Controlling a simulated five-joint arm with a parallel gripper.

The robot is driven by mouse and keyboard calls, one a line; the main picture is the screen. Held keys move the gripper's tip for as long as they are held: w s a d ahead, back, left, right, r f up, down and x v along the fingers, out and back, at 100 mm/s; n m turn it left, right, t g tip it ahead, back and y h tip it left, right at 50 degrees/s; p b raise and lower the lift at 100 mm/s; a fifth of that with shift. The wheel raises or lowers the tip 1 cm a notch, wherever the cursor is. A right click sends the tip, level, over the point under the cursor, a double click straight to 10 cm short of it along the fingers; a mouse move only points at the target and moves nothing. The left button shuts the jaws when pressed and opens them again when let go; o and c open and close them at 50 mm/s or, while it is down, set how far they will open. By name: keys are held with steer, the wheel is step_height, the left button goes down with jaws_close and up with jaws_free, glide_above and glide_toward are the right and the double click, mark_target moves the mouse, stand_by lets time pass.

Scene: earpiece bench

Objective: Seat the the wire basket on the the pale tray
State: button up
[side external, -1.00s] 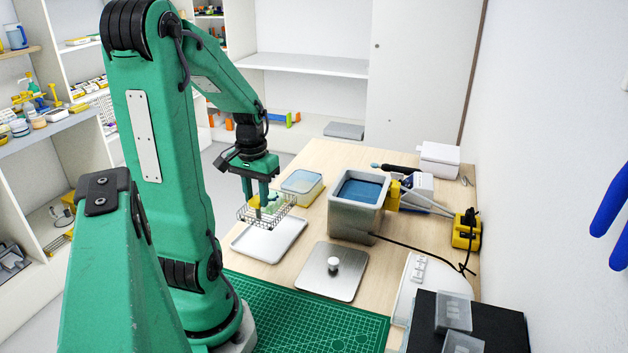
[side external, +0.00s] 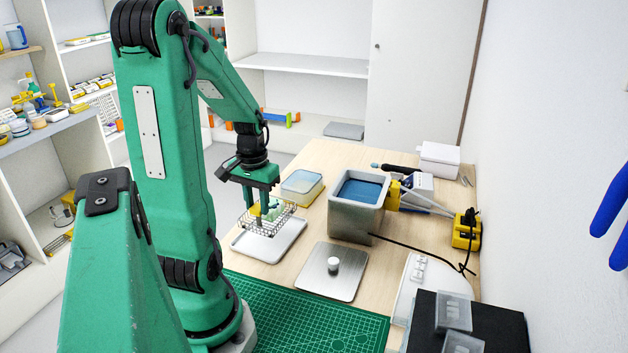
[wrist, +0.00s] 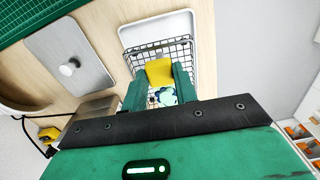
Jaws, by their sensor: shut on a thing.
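The wire basket (side external: 268,222) hangs from my gripper (side external: 262,203) in the side view, with a yellow piece and pale green-blue items showing inside it. In the wrist view the basket (wrist: 131,58) is between and beyond my gripper (wrist: 160,78), whose fingers are shut on its yellow part (wrist: 159,71). The pale tray (side external: 285,247) lies on the bench below the basket. The tray also shows past the basket in the wrist view (wrist: 190,22). The basket overlaps the tray in both views, and I cannot tell whether they touch.
A steel plate lid with a white knob (side external: 332,284) lies right of the tray. A grey bath with blue liquid (side external: 361,190) stands behind it. A clear tub with a yellow base (side external: 302,187) is close behind the tray. A green cutting mat (side external: 300,322) covers the front.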

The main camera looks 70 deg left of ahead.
steer(key=shift+f, duration=2.25)
steer(key=o, duration=1)
steer(key=shift+o, duration=0.2)
